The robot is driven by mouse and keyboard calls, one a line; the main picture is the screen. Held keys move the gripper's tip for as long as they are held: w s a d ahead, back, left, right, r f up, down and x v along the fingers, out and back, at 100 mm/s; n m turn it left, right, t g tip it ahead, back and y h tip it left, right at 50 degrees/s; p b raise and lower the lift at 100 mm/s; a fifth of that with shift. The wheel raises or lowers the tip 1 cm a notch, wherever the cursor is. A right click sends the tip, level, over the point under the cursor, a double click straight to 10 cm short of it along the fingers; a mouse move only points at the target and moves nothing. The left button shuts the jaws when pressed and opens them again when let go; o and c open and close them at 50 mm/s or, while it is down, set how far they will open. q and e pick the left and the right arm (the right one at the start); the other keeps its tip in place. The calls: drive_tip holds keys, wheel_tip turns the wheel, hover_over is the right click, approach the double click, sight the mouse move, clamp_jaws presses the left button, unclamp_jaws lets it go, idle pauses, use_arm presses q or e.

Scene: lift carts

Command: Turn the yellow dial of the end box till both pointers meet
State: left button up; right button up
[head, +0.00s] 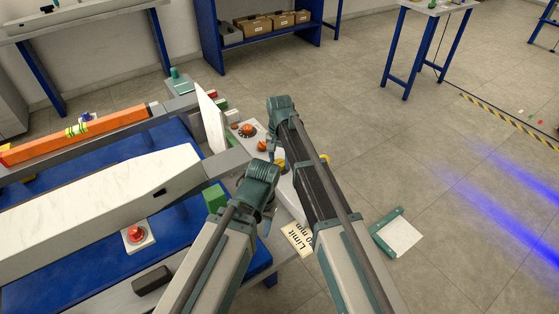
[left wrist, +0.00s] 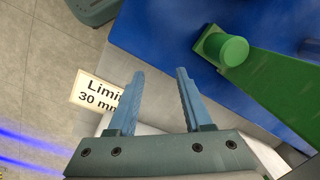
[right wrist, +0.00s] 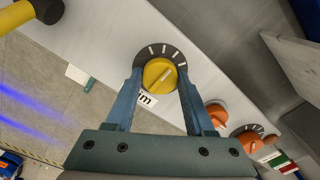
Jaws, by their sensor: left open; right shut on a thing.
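The yellow dial (right wrist: 159,76) of the end box sits on a pale panel (right wrist: 118,42) in the right wrist view. My right gripper (right wrist: 160,82) is shut on the dial, one finger on each side. In the head view the dial (head: 280,163) is partly hidden by my arms. I cannot make out two separate pointers. My left gripper (left wrist: 160,74) is open and empty, above the cart's edge near a "Limit 30 mm" card (left wrist: 96,91).
Orange dials (right wrist: 217,113) (right wrist: 249,138) lie on the same panel. A yellow cylinder with a black end (right wrist: 18,16) stands at its other side. A green block (left wrist: 228,49) is near my left gripper. A red button (head: 135,234) sits on the blue cart.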

clamp_jaws()
drive_tip(key=shift+n, duration=3)
drive_tip(key=o, duration=1)
unclamp_jaws()
drive_tip(key=shift+o, duration=0.2)
use_arm(q)
drive_tip(key=shift+r, duration=0.15)
use_arm(e)
drive_tip(key=shift+r, duration=0.15)
